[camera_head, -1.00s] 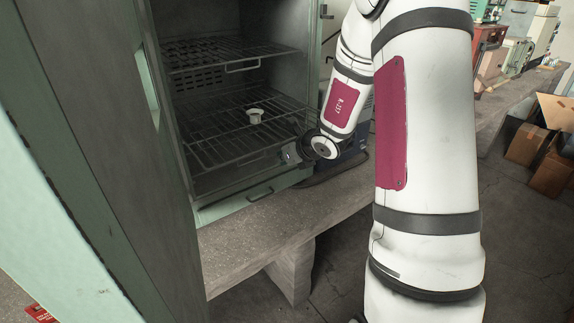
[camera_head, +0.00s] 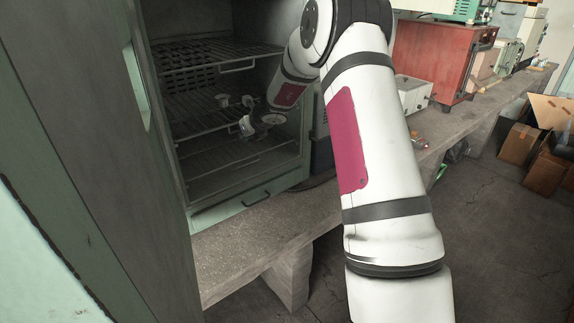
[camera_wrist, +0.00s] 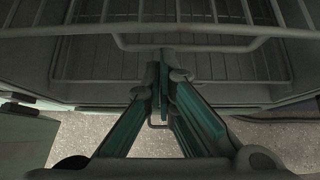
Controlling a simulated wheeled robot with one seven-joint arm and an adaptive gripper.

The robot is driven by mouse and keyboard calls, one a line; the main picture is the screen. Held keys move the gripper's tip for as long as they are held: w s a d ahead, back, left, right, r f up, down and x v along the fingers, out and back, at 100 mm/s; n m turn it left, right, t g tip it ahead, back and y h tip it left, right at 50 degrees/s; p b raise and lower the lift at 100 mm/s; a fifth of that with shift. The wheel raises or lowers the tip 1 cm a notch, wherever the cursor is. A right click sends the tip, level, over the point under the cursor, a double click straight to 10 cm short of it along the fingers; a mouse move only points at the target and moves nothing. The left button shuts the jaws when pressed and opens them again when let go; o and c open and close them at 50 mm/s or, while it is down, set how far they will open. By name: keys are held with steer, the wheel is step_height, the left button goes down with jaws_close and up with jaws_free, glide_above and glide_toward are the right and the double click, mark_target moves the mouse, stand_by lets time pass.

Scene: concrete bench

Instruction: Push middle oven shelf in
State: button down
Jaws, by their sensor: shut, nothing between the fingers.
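The oven (camera_head: 250,198) stands open on the bench, with wire shelves inside. In the wrist view a wire shelf front with a raised loop (camera_wrist: 215,48) crosses just ahead of my gripper (camera_wrist: 164,62). The fingers are together and empty, their tips at the loop; I cannot tell whether they touch it. In the head view my gripper (camera_head: 247,127) is inside the oven opening, partly hidden by my wrist.
The top shelf (camera_head: 220,52) is above and a lower rack (camera_head: 225,160) is below. The open oven door (camera_head: 95,130) stands at left. The concrete bench (camera_head: 255,235) is clear in front. A red cabinet (camera_head: 440,60) stands at right.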

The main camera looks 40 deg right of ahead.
steer(key=shift+w, duration=0.9)
